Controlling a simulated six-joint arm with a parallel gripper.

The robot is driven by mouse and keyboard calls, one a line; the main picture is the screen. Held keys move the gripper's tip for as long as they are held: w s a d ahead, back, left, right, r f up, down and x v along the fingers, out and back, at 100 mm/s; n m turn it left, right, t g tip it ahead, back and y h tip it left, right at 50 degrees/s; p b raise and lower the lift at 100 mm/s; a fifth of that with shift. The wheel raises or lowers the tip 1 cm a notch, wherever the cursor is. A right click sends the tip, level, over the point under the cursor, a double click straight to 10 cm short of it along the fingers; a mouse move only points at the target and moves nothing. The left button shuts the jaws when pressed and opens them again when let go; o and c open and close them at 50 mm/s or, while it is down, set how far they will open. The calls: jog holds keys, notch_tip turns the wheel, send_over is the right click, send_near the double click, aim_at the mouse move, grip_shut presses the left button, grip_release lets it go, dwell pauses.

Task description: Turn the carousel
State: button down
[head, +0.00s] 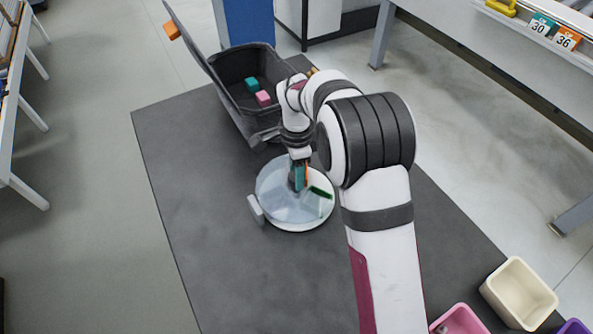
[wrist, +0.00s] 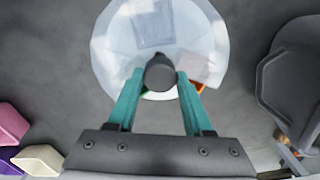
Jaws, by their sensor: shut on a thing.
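The carousel (head: 275,200) is a round white base under a pale, translucent faceted cover on the dark mat. It also shows in the wrist view (wrist: 112,48). A dark round knob (wrist: 160,70) stands at its centre. My gripper (wrist: 158,82) has its two teal fingers shut on the knob, one on each side. In the head view my gripper (head: 299,177) points down over the carousel's middle. A green piece (head: 320,192) shows through the cover at the right. An orange piece (wrist: 197,86) shows partly behind the right finger in the wrist view.
A dark open bin (head: 230,95) with a teal block (head: 252,84) and a pink block (head: 263,98) stands behind the carousel. Cream (head: 518,293) and pink (head: 458,320) bins stand at front right. The mat (head: 190,220) is clear at left.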

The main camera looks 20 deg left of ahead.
jog(key=m, duration=0.5)
jog(key=shift+m, duration=0.3)
jog(key=m, duration=0.9)
jog(key=shift+m, duration=0.4)
jog(key=m, duration=0.4)
jog(key=shift+m, duration=0.3)
jog(key=shift+c, duration=1.5)
grip_release()
